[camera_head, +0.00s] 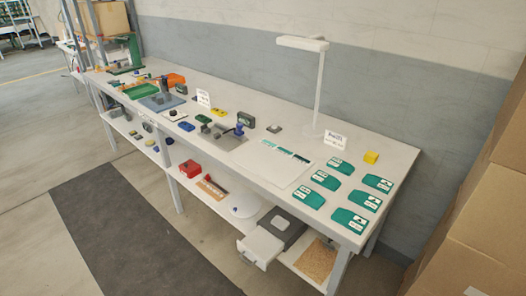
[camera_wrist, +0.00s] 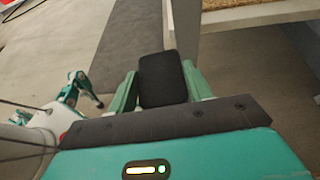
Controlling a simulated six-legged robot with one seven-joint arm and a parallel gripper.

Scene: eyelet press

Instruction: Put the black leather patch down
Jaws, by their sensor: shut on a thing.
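The black leather patch (camera_wrist: 162,79) shows in the wrist view as a dark rounded rectangle. My gripper (camera_wrist: 161,88) is shut on it, with a green finger on each side. The patch is held over the floor beside a bench leg, clear of any surface that I can see. Neither my gripper nor the held patch shows in the head view.
A long white workbench (camera_head: 398,153) carries an eyelet press (camera_head: 163,92), several green packs (camera_head: 350,219), a white sheet (camera_head: 262,164) and a lamp (camera_head: 319,85). Cardboard boxes (camera_head: 480,215) stand at right. A dark mat (camera_head: 125,225) lies on the floor in front.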

